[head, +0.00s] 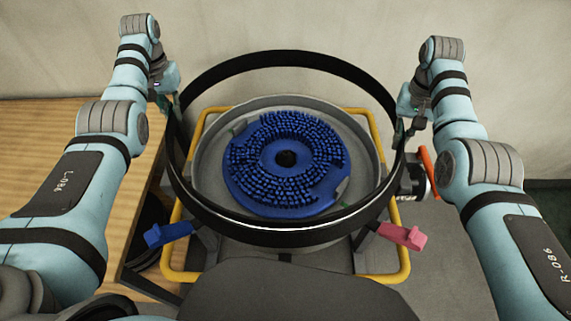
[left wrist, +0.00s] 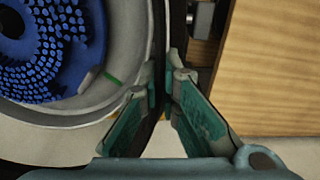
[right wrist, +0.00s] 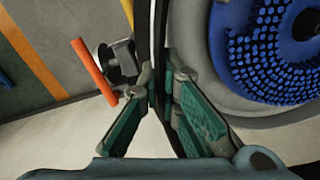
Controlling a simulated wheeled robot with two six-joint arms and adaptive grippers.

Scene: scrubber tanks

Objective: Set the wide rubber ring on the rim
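The wide black rubber ring (head: 290,58) is held level or nearly so above the round grey tank (head: 262,103), apart from its rim at the back. The gap at the front is hidden by the ring. My left gripper (head: 168,98) is shut on the ring's left side; in the left wrist view its fingertips (left wrist: 166,78) lie on both faces of the ring wall. My right gripper (head: 405,128) is shut on the ring's right side, and the right wrist view shows its fingertips (right wrist: 164,80) on either side of the wall.
A blue round brush (head: 250,190) lies inside the tank. A yellow tube frame (head: 408,250) surrounds it. A blue lever (head: 167,234) and a pink lever (head: 402,236) stick out in front. An orange-handled part (head: 428,170) is at right. A wooden table (head: 50,130) stands left.

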